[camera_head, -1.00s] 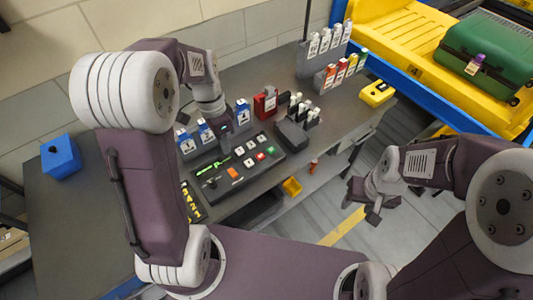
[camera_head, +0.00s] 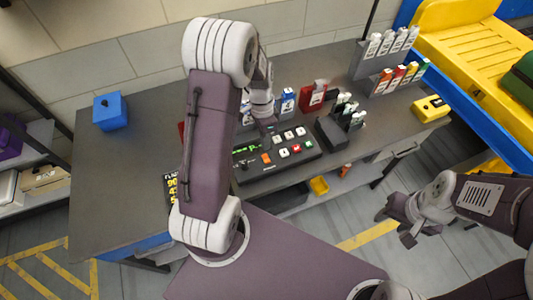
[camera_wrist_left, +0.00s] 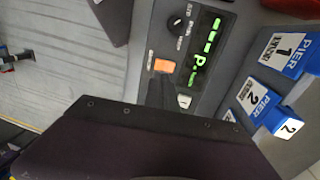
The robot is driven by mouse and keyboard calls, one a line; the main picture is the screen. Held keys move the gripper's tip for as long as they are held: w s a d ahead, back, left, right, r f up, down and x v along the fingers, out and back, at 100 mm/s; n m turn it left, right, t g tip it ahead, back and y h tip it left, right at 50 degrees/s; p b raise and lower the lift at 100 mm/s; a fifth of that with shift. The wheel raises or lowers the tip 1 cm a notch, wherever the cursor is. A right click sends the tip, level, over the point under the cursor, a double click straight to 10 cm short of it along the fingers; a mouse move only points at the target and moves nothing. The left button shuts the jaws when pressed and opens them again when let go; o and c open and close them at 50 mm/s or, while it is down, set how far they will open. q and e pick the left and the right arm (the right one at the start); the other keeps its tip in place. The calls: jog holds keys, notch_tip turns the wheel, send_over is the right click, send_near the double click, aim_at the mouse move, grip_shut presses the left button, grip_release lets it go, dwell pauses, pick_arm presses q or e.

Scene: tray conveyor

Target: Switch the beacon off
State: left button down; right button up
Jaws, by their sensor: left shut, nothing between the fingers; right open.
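The dark control panel (camera_head: 262,172) lies on the grey table, with a green display, an orange button (camera_head: 266,158) and several white and red buttons. In the left wrist view the panel shows a black knob (camera_wrist_left: 180,24), the orange button (camera_wrist_left: 165,66), a white button (camera_wrist_left: 184,101) and the lit display (camera_wrist_left: 204,58). No lamp that I can identify as the beacon is in view. My left gripper (camera_head: 269,129) is shut and empty over the panel's back part; contact cannot be told. My right gripper (camera_head: 396,222) is open and empty, over the floor beyond the table's front edge.
Blue PIER-labelled blocks (camera_wrist_left: 290,50) stand behind the panel. A red holder (camera_head: 312,97) and a black rack (camera_head: 335,132) are to the right. A blue box (camera_head: 110,111) sits far left and a yellow box (camera_head: 430,108) at right.

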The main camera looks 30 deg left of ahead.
aim_at(267, 160)
pick_arm(q)
jog(key=f, duration=0.5)
jog(key=shift+s+d+f, duration=0.2)
jog(key=shift+d+f, duration=0.1)
jog(key=shift+d, duration=0.1)
jog(key=shift+f, duration=0.35)
